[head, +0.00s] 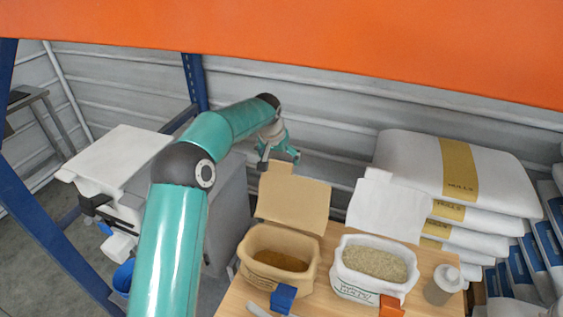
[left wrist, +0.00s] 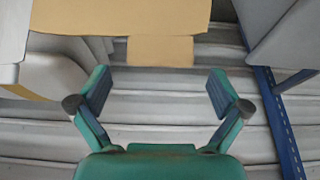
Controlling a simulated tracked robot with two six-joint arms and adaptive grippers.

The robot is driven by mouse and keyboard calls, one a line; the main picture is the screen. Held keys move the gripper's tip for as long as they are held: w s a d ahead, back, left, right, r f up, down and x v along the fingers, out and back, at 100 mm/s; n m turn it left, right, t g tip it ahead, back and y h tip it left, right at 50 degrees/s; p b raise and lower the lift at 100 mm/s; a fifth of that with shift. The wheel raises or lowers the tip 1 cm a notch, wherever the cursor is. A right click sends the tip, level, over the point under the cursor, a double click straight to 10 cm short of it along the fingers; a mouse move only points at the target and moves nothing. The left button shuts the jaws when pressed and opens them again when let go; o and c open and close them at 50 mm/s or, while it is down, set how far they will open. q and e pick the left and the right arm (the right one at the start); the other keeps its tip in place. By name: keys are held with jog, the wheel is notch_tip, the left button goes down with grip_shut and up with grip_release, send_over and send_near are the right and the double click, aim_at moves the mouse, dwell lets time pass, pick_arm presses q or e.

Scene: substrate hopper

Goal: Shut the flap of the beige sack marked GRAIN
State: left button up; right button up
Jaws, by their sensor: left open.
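The beige sack (head: 243,265) stands open on the wooden table, with brown grain-like contents showing. Its marking is too small to read. Its tan flap (head: 293,200) stands raised at the back of the sack. In the left wrist view the flap (left wrist: 120,15) fills the top, with a narrow tab (left wrist: 160,51) pointing toward my gripper. My left gripper (head: 280,159) is open and empty, at the flap's top edge in the head view. In the wrist view its fingertips (left wrist: 159,82) are spread either side of the tab's line, apparently apart from it. My right gripper is not in view.
A white sack (head: 340,278) with a raised white flap (head: 390,207) stands beside it on the table (head: 232,300). A blue block (head: 284,297), an orange block (head: 391,307) and a grey bottle (head: 441,286) are at the front. White HULLS bags (head: 500,175) are stacked behind right.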

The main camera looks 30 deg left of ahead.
aim_at(281, 163)
pick_arm(q)
jog(key=shift+p+x, duration=0.5)
jog(key=shift+x, duration=1.85)
jog(key=c, duration=1.5)
jog(key=shift+c, duration=0.2)
